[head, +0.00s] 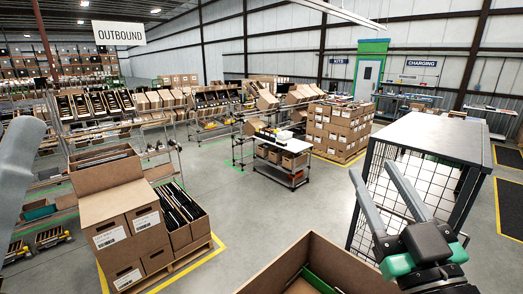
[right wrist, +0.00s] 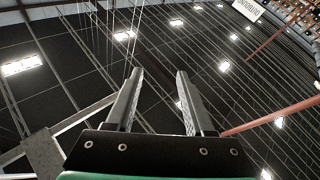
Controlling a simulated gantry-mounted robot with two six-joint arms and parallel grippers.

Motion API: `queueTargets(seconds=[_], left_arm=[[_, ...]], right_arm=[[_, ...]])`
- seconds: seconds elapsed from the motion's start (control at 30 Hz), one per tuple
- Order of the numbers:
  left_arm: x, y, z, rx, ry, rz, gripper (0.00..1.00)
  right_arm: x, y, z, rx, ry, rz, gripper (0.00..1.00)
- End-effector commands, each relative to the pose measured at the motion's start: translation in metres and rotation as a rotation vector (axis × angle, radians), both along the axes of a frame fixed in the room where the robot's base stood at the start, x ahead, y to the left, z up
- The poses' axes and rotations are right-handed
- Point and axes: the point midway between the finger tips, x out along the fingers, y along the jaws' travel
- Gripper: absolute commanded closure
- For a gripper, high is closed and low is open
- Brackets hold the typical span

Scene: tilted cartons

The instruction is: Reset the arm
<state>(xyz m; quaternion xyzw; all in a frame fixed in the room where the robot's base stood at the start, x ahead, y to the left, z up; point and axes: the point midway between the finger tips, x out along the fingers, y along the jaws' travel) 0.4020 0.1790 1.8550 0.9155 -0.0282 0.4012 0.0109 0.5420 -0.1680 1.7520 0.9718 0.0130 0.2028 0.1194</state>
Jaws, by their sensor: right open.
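My right gripper (head: 373,170) is raised at the lower right of the head view, in front of a dark wire-mesh frame. Its two grey fingers are spread apart with nothing between them. In the right wrist view the gripper (right wrist: 160,73) points up toward the ceiling, open and empty. A grey link of my left arm (head: 18,165) shows at the left edge of the head view. My left gripper is out of view.
A cardboard carton (head: 300,262) with something green inside is at the bottom centre. A pallet of cartons (head: 138,225) stands at the left. A grey-topped mesh frame (head: 436,137) is behind my right gripper. A cart (head: 282,157) stands mid-floor, with clear floor (head: 255,205) before it.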

Motion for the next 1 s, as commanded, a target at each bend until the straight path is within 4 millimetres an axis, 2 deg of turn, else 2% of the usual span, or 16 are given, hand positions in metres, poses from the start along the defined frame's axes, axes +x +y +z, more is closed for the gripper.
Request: queueTargets(seconds=[0.03,0.1,0.2,0.3,0.43,1.0], left_arm=[[0.0,0.0,0.0,0.0,0.0,0.0,0.64],[0.0,0.0,0.0,0.0,0.0,0.0,0.64],[0.0,0.0,0.0,0.0,0.0,0.0,0.64],[0.0,0.0,0.0,0.0,0.0,0.0,0.64],[0.0,0.0,0.0,0.0,0.0,0.0,0.64],[0.0,0.0,0.0,0.0,0.0,0.0,0.64]], right_arm=[[-0.029,-0.004,0.031,0.03,-0.099,0.005,0.47],[-0.069,-0.007,0.065,0.074,-0.222,0.023,0.47],[-0.117,-0.01,0.093,0.134,-0.351,0.058,0.47],[-0.145,-0.012,0.104,0.196,-0.418,0.102,0.47],[-0.141,-0.012,0.103,0.244,-0.408,0.136,0.47],[-0.14,-0.012,0.103,0.242,-0.406,0.133,0.47]])
